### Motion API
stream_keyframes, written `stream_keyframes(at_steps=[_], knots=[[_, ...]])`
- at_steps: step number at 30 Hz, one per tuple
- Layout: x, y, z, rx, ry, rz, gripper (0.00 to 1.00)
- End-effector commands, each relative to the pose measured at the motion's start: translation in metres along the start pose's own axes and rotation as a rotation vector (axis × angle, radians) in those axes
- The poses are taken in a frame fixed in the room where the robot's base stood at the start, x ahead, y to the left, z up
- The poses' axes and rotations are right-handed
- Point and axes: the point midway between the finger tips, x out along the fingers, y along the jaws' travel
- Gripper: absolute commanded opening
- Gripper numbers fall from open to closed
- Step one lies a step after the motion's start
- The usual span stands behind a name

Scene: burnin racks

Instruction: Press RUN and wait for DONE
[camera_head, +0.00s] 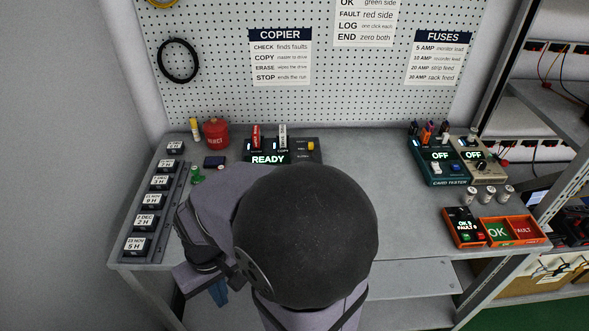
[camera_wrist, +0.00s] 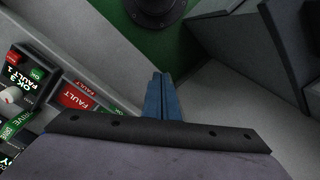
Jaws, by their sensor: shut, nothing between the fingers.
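The copier (camera_head: 313,151) stands at the back middle of the bench. Its lit display (camera_head: 268,159) reads READY. A red stick (camera_head: 256,136) and a white stick (camera_head: 283,136) stand upright in it. My own arm hides the copier's front part, and I cannot make out a RUN button. My gripper (camera_head: 219,294) is low at the front left of the bench, well apart from the copier. In the wrist view its blue fingers (camera_wrist: 163,98) are together, with nothing between them.
Labelled dark blocks (camera_head: 152,221) line a rack on the left. A red tin (camera_head: 216,133) stands at the back left. Orange OK and FAULT trays (camera_head: 514,243) sit front right. Bench space right of my arm is clear.

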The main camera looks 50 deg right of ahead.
Motion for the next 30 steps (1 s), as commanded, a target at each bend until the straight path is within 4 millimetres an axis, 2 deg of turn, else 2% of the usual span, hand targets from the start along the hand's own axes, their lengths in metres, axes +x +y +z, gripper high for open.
stream_keyframes(at_steps=[5, 8, 11, 15, 21, 25, 30], knots=[[-0.023, 0.011, -0.042, 0.304, 0.014, -0.102, 0.00], [-0.037, 0.027, -0.076, 0.531, 0.033, -0.181, 0.00], [-0.050, 0.052, -0.111, 0.764, 0.059, -0.266, 0.00], [-0.066, 0.096, -0.152, 1.053, 0.100, -0.378, 0.00], [-0.086, 0.171, -0.194, 1.415, 0.170, -0.531, 0.00], [-0.097, 0.225, -0.210, 1.621, 0.221, -0.626, 0.00], [-0.109, 0.292, -0.217, 1.847, 0.289, -0.742, 0.00]])
